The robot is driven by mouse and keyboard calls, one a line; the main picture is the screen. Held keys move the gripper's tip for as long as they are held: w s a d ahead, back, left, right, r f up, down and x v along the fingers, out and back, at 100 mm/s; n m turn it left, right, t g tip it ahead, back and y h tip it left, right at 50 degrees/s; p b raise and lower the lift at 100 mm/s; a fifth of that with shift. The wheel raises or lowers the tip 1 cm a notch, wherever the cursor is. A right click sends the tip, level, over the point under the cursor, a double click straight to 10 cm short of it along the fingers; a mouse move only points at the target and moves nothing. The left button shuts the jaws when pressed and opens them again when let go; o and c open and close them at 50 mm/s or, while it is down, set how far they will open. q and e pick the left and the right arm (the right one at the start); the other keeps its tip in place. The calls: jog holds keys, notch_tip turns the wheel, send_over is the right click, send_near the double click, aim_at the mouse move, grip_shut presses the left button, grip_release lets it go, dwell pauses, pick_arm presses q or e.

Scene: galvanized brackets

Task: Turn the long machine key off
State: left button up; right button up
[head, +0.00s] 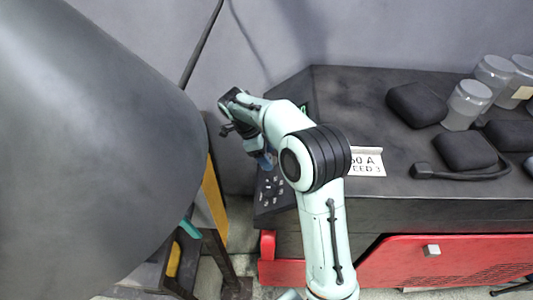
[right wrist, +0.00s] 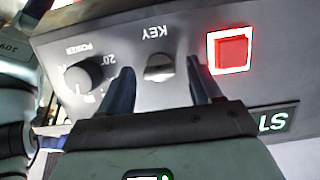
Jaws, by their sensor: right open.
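The machine key (right wrist: 160,68) is a short grey metal tab under the upside-down word KEY on a dark control panel (right wrist: 190,42) in the right wrist view. My right gripper (right wrist: 160,82) is open, with one dark blue finger on either side of the key. Gaps show between the fingers and the key, and I cannot tell whether either finger touches it. In the head view my right gripper (head: 265,160) is by the machine's left end, partly hidden by my arm. The key is hidden there. My left gripper is not in view.
A POWER knob (right wrist: 82,76) and a lit red square button (right wrist: 231,50) flank the key closely. In the head view, black cases (head: 417,104) and clear jars (head: 467,104) stand on the machine top (head: 350,110). A large dark rounded shape (head: 90,150) fills the left.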

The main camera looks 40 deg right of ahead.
jog(key=c, duration=1)
jog(key=shift+c, duration=0.2)
jog(key=n+g, duration=0.1)
jog(key=n, duration=0.3)
jog(key=shift+w+d+y, duration=0.1)
jog(key=shift+y, duration=0.3)
jog(key=n+g, duration=0.1)
jog(key=n, duration=0.3)
jog(key=shift+w, duration=0.15)
jog(key=n, duration=0.2)
jog(key=n+g, duration=0.1)
jog(key=n, duration=0.1)
jog(key=shift+w+f+n, duration=0.1)
jog(key=shift+f+n, duration=0.05)
jog(key=shift+n, duration=0.15)
jog(key=shift+w+n+g+h, duration=0.1)
jog(key=shift+n+g+h, duration=0.4)
jog(key=shift+n, duration=1.6)
